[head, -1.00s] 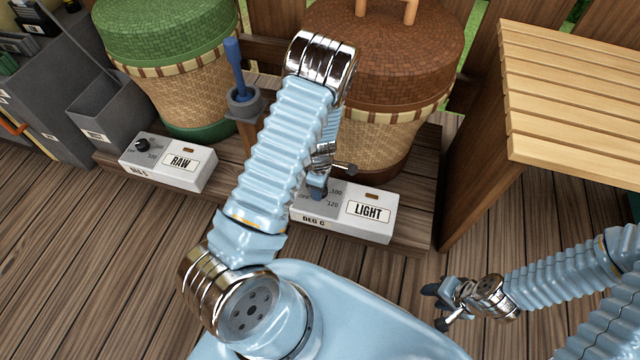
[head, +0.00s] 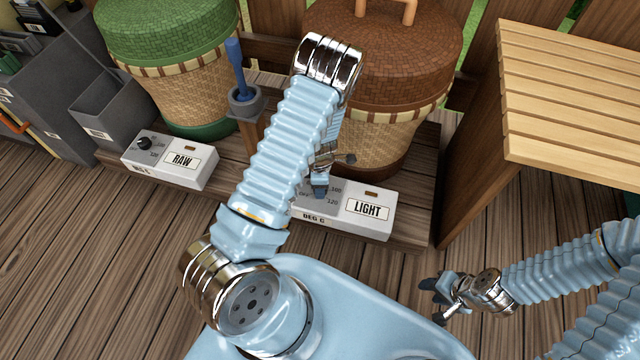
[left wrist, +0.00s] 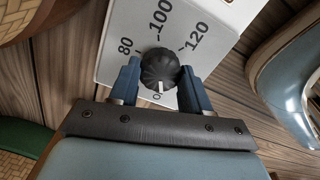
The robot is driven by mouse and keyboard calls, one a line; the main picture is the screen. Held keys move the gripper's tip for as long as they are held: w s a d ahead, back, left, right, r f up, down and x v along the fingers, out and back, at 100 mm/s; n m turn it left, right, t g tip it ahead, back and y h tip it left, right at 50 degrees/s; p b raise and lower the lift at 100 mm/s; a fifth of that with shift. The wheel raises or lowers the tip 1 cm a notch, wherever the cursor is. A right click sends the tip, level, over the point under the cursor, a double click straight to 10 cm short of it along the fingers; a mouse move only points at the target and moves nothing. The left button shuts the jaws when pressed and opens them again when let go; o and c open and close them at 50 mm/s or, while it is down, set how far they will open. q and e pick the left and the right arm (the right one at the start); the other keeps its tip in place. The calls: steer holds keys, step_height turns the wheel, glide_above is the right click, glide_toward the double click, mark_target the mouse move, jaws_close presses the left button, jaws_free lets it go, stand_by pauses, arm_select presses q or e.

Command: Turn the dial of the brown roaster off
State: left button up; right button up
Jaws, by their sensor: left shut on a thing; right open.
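The brown roaster (head: 390,50) stands at the back centre, behind my left arm. Its white control box, labelled LIGHT (head: 340,225), sits in front of it. My left gripper (head: 320,188) points down at the left part of this box and hides the dial in the head view. In the left wrist view, the black dial (left wrist: 159,68) sits between the two blue fingers of the left gripper (left wrist: 160,80), which is shut on it. The dial's white mark points toward the partly hidden label beginning with O, away from 80, 100 and 120. My right gripper (head: 440,292) is open and empty at the lower right.
A green roaster (head: 175,90) with a white box labelled RAW (head: 185,168) stands to the left. A blue-handled tool in a grey holder (head: 245,100) stands between the roasters. A slatted wooden table (head: 570,95) is at the right. The floor before the boxes is clear.

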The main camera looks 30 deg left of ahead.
arm_select(q)
steer(key=o, duration=1.1)
steer(key=shift+c, duration=0.2)
step_height(320, 180, up, 14)
steer(key=p, duration=0.3)
steer(key=shift+f, duration=0.15)
